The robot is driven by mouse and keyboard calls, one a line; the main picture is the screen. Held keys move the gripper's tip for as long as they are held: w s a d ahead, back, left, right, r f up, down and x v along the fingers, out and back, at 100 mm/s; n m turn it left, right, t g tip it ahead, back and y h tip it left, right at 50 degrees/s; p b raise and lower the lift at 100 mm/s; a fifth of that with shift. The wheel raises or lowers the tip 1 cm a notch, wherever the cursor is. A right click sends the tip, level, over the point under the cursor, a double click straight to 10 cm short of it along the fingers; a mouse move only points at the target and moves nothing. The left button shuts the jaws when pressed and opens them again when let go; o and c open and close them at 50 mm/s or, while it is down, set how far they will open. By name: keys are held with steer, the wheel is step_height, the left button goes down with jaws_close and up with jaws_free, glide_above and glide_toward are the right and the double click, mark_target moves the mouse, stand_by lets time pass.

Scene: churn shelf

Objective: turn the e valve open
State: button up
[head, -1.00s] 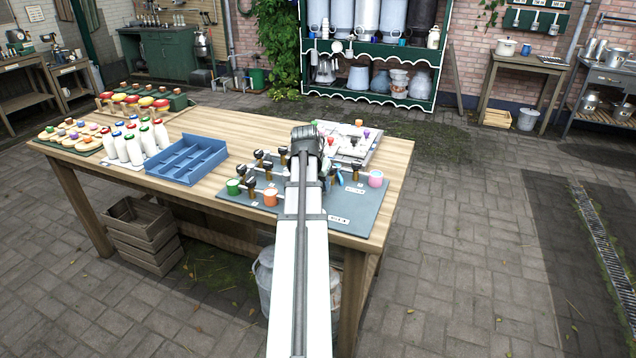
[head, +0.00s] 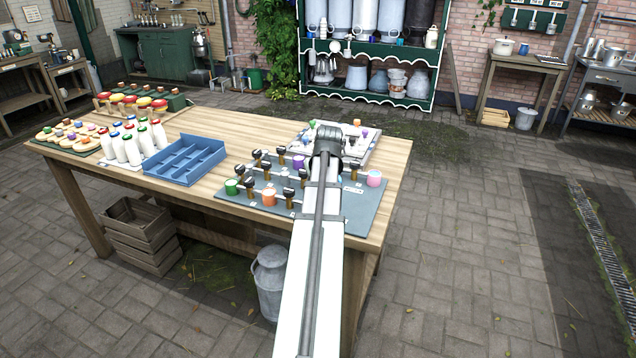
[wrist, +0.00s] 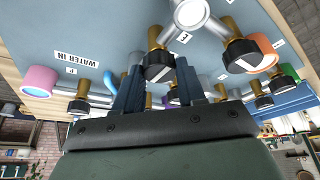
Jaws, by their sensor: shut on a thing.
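The valve board (head: 340,212) is a grey panel on the wooden table with several brass valves with black handles. In the wrist view my gripper (wrist: 158,72) has one blue finger on each side of a black valve handle (wrist: 158,68), and is shut on it. The handle has a white line and sits on a brass stem. A small label that looks like E (wrist: 184,37) lies beside this valve and a pale pipe end. In the head view my arm hides the fingers and this valve.
Another black-handled valve (wrist: 240,55) stands close to the right in the wrist view, near an orange pipe cup (wrist: 262,52). A pink cup (wrist: 40,80) is at the left. A blue divided tray (head: 185,160) and milk bottles (head: 133,148) stand left of the board.

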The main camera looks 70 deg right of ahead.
steer(key=shift+n, duration=0.4)
steer(key=o, duration=1)
steer(key=shift+o, duration=0.2)
steer(key=v, duration=1.3)
steer(key=shift+s+r, duration=0.25)
steer(key=shift+r, duration=0.1)
